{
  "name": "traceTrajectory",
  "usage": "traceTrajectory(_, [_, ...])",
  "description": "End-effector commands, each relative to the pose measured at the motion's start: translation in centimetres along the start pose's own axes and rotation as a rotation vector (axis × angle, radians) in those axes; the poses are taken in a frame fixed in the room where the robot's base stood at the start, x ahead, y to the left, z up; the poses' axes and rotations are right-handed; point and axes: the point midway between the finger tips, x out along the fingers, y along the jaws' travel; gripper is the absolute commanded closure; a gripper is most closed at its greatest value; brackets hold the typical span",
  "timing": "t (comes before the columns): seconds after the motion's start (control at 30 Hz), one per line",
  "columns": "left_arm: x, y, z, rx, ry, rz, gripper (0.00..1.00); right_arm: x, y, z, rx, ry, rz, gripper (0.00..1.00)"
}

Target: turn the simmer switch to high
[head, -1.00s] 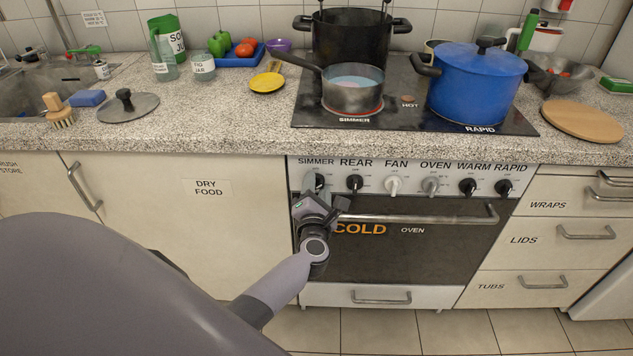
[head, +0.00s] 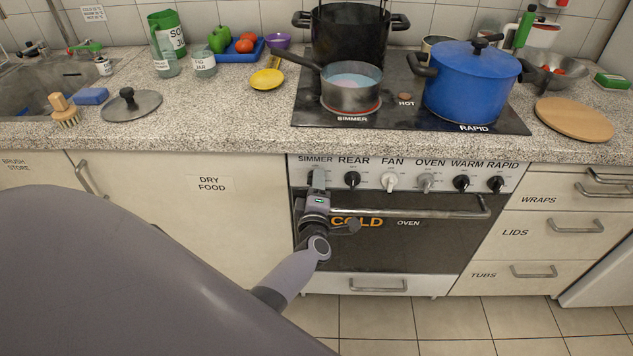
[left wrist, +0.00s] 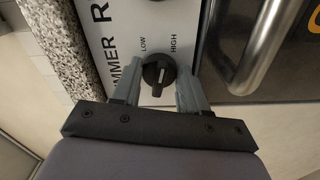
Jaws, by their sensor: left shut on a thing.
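The simmer switch (left wrist: 158,72) is a round black knob under the SIMMER label at the left end of the oven's control panel (head: 405,180). In the left wrist view, LOW and HIGH are printed on the panel above the knob, and a pale mark shows on the knob's lower side, away from those words. My left gripper (head: 317,180) is at this knob and mostly hides it in the head view. In the left wrist view, the fingers of my left gripper (left wrist: 159,87) stand on both sides of the knob, shut on it. My right gripper is not in view.
The oven door handle (head: 420,212) runs just below the knobs, close to my left gripper. A grey saucepan (head: 350,98) stands on the hob's SIMMER spot. A blue pot (head: 472,90) stands at RAPID. The other knobs lie to the right.

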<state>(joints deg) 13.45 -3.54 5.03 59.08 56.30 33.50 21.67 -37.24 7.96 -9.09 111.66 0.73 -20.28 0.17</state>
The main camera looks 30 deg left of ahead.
Motion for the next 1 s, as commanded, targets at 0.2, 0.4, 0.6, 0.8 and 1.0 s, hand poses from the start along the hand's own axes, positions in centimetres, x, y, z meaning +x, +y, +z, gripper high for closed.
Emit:
traceTrajectory(0.2, [-0.08,-0.09,0.04,0.160,-0.001,-0.004,0.87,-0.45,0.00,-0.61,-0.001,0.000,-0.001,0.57])
traceTrajectory(0.4, [-0.05,-0.13,0.04,0.263,-0.002,-0.002,0.87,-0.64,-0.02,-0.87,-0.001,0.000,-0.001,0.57])
traceTrajectory(0.6, [-0.04,-0.21,0.02,0.317,-0.002,-0.002,0.87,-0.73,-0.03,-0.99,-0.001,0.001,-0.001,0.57])
traceTrajectory(0.8, [-0.04,-0.24,0.02,0.335,-0.002,-0.002,0.87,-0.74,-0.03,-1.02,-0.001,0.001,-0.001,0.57])
traceTrajectory(1.0, [-0.03,-0.23,0.01,0.336,-0.001,-0.002,0.87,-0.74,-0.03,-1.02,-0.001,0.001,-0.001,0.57])
